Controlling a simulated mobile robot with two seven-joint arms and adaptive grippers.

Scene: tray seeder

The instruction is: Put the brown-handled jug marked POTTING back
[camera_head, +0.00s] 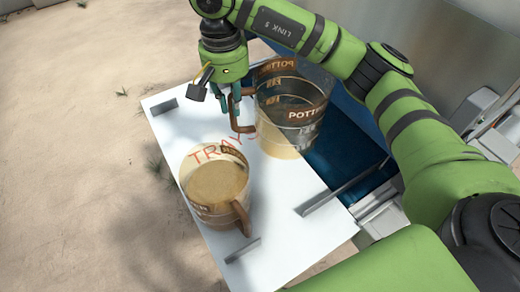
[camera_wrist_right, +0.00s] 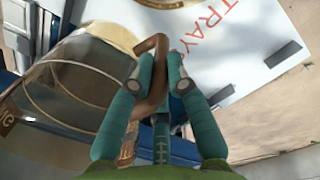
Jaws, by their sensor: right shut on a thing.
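The clear jug marked POTTING (camera_head: 287,118) has brown bands and a brown handle (camera_head: 238,112). It stands upright, with a pale layer at its base, over the right edge of the white board (camera_head: 255,210) beside a blue surface. I cannot tell whether its base touches anything. My right gripper (camera_head: 228,103) is shut on the jug's handle. In the right wrist view the gripper (camera_wrist_right: 157,78) has its fingers around the brown handle (camera_wrist_right: 157,45), and the jug (camera_wrist_right: 75,80) lies to the left. My left gripper is not in view.
A second brown-handled jug (camera_head: 216,182), full of sandy material, stands on the board over red TRAYS lettering (camera_head: 212,149). Its marking is partly hidden. Low grey strips (camera_head: 342,190) stand on the board. Bare sandy ground (camera_head: 70,170) lies to the left.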

